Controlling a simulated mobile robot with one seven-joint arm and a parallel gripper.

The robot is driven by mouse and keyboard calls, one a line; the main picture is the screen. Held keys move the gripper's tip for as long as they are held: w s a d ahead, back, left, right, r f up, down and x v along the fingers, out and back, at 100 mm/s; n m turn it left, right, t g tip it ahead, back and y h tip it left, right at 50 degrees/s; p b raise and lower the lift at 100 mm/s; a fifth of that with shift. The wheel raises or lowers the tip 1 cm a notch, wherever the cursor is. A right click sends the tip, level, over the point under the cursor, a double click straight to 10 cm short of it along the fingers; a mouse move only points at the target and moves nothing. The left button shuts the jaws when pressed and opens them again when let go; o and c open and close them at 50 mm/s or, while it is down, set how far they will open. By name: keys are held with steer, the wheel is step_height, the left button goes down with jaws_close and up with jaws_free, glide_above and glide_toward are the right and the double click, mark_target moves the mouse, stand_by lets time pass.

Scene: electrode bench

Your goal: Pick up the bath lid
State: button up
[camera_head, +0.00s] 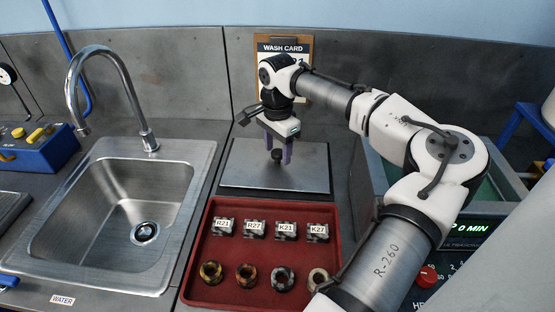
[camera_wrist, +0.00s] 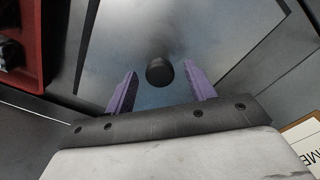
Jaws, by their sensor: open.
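The bath lid (camera_head: 248,172) is a flat grey metal plate lying on the bench behind the red tray. Its small round black knob (camera_head: 277,155) stands near its middle. My gripper (camera_head: 281,157) is above the lid, fingers pointing down, with the knob close by the fingertips. In the wrist view the purple fingers of my gripper (camera_wrist: 160,85) are spread apart, and the black knob (camera_wrist: 160,71) lies between and slightly beyond their tips. The fingers do not visibly touch the knob. The lid surface (camera_wrist: 120,45) fills the middle of the wrist view.
The red tray (camera_head: 187,285) holds labelled blocks and several rings in front of the lid. A steel sink (camera_head: 60,262) is at the left. A bath with a green display (camera_head: 466,230) stands at the right, partly behind my arm. A wash card clipboard (camera_head: 300,88) leans on the back wall.

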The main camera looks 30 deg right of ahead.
steer(key=shift+f, duration=0.55)
jaws_close()
steer(key=shift+r, duration=0.15)
step_height(320, 180, up, 19)
steer(key=b, duration=0.3)
step_height(320, 180, up, 4)
steer(key=p, duration=0.5)
glide_above(277, 152)
steer(key=shift+r, duration=0.2)
steer(key=shift+s+f, duration=0.1)
stand_by(0.3)
